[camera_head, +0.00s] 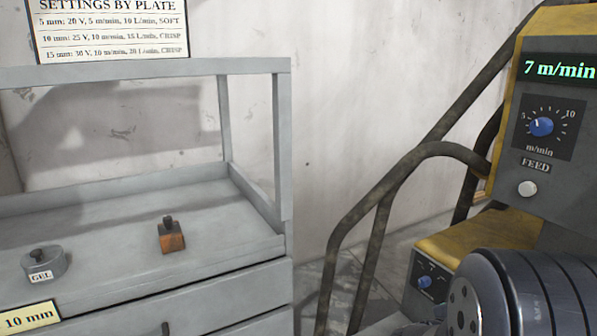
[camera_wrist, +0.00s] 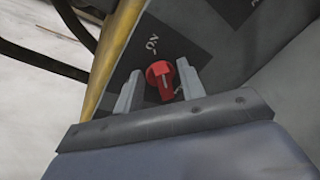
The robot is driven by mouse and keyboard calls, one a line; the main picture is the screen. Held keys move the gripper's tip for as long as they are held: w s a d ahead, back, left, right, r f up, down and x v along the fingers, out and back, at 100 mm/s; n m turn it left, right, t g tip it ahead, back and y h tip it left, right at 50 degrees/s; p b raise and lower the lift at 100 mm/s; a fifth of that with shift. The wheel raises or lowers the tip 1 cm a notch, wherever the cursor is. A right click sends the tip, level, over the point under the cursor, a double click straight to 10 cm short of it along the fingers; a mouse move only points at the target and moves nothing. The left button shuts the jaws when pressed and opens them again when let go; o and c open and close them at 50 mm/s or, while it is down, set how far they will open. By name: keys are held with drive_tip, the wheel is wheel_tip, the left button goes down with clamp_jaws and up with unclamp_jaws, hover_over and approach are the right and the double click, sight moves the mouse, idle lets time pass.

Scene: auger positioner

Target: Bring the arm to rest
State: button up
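My gripper (camera_wrist: 160,67) shows in the wrist view with its two grey fingers apart. A red rotary knob (camera_wrist: 160,74) with a pale pointer line lies between the fingertips in the picture. A narrow gap shows on each side of it, and I see no finger closed on it. How far the tips are from the knob in depth is hard to tell. The knob sits on a dark plate (camera_wrist: 188,30) marked "ON" on a yellow-edged machine panel. In the head view my arm fills the lower right corner, and its gripper is out of that view.
The yellow-and-grey machine (camera_head: 560,215) stands right, with a blue feed dial (camera_head: 541,127) and a "7 m/min" display (camera_head: 560,69). Dark bent rails (camera_head: 372,195) run beside it. A grey cart (camera_head: 110,270) stands left, bearing a GEL pot (camera_head: 45,262) and a copper-coloured block (camera_head: 172,242).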

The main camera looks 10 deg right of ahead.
drive_tip(key=shift+w+a+r+n+g+h+p, duration=0.1)
drive_tip(key=shift+w+n+g+h+p, duration=0.2)
drive_tip(key=shift+n+p, duration=0.9)
drive_tip(key=shift+w+a+n+g+h+p, duration=0.15)
drive_tip(key=shift+n+g+p, duration=0.4)
drive_tip(key=shift+p, duration=1.15)
drive_tip(key=shift+w+r+n+g+h+p, duration=0.15)
drive_tip(key=shift+n+g+h+p, duration=0.1)
drive_tip(key=shift+n+p, duration=0.95)
drive_tip(key=shift+f, duration=0.1)
drive_tip(key=shift+m, duration=0.25)
